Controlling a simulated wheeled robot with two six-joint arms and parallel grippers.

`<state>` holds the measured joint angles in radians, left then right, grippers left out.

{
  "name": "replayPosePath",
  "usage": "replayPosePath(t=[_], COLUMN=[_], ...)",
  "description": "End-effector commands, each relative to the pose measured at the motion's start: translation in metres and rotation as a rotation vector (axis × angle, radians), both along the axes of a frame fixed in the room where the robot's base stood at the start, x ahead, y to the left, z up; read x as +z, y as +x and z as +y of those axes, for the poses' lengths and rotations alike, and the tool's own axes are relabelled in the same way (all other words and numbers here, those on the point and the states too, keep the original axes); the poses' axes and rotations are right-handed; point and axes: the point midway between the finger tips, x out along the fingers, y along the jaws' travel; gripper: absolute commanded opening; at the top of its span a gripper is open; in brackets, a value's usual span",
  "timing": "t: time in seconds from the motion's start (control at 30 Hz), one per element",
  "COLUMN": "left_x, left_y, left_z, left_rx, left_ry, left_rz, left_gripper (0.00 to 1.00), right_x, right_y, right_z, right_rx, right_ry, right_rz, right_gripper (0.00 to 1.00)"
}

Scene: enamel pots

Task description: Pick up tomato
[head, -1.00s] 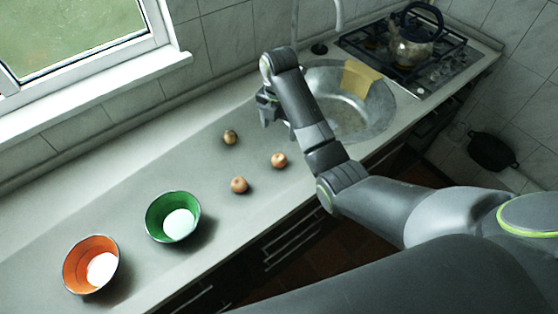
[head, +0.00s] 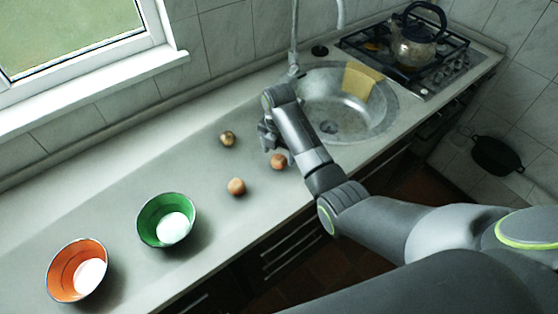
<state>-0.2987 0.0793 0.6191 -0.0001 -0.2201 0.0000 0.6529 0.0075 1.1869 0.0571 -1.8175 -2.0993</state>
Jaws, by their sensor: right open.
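Three small round vegetables lie apart on the grey counter. Two are orange-red: one on the right (head: 278,161) and one nearer the front (head: 236,187). The third, farther back, is browner (head: 227,138). They are too small for me to tell surely which is the tomato. My right gripper (head: 267,144) is open, pointing down, just behind and left of the right orange-red one and to the right of the brown one. No object shows between its fingers. My left gripper is not in view.
A green bowl (head: 143,222) and an orange bowl (head: 57,269), each with a white patch inside, stand at the left front. A round metal sink (head: 350,120) with a yellow cloth (head: 359,80) lies to the right. A kettle (head: 416,48) stands on the stove (head: 440,68).

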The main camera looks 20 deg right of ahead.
Motion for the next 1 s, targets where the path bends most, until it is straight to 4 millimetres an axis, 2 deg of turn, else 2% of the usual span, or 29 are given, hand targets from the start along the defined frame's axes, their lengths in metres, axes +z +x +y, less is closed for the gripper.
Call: replayPosePath(t=[0.3,0.5,0.77,0.87,1.0], left_x=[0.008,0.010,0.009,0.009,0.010], left_y=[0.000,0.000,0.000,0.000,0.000], left_z=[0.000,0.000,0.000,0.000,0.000], left_rx=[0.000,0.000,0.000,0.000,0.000], left_ry=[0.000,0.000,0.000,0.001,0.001], left_rz=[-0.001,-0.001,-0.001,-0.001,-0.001], left_gripper=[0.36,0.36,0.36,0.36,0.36], right_x=[-0.027,-0.046,-0.049,-0.049,-0.049], right_y=[0.012,0.012,0.012,0.012,0.012], right_z=[-0.004,-0.004,-0.004,-0.004,-0.004], right_rx=[0.000,0.001,0.001,0.001,0.001], right_ry=[0.000,0.000,0.000,0.001,0.001], right_rz=[0.002,0.001,-0.001,-0.001,-0.001], right_gripper=[0.70,0.70,0.70,0.60,0.42])
